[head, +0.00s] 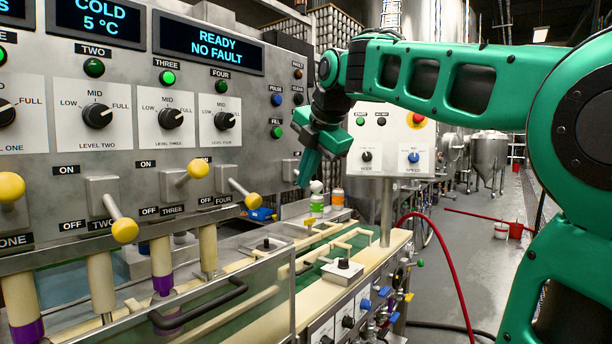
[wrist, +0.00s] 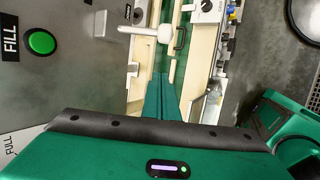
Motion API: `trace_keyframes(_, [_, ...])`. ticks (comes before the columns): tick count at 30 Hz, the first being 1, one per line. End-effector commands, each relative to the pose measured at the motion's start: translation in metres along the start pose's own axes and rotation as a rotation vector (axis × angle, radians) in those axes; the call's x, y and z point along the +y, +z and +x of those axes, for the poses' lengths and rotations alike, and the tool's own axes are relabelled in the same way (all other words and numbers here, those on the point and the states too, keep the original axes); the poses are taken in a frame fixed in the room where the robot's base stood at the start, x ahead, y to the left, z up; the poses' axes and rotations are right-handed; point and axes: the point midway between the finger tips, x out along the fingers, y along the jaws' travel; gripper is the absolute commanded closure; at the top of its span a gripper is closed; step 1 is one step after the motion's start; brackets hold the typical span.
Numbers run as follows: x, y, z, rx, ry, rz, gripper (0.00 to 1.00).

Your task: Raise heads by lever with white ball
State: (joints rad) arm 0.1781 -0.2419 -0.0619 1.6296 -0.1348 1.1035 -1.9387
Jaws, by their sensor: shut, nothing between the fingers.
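The lever with the white ball shows in the wrist view, where its white ball (wrist: 165,33) sits at the right end of a pale shaft just beyond my fingertips. In the head view the white ball (head: 316,187) is partly beside and behind my finger, near the right end of the panel. My gripper (head: 304,184) is shut and empty, pointing down next to the ball. In the wrist view my gripper (wrist: 162,80) shows closed green fingers below the ball with a small apparent gap. I cannot tell whether they touch.
Several yellow-ball levers (head: 198,168) stand along the panel to the left. A control box (head: 392,140) with a red stop button stands behind my gripper. Cans (head: 337,198) stand below it on the line. A clear guard with a dark handle (head: 212,306) is in front.

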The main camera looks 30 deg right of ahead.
Motion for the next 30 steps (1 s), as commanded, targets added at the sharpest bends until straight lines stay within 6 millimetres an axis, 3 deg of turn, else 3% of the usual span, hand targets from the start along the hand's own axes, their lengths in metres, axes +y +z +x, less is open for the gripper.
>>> trace_keyframes(11, [-0.001,-0.001,0.072,0.001,-0.003,-0.001,1.00])
trace_keyframes(18, [0.001,0.030,0.059,-0.001,0.001,0.001,1.00])
trace_keyframes(30, [0.000,0.038,0.055,0.000,0.001,-0.001,1.00])
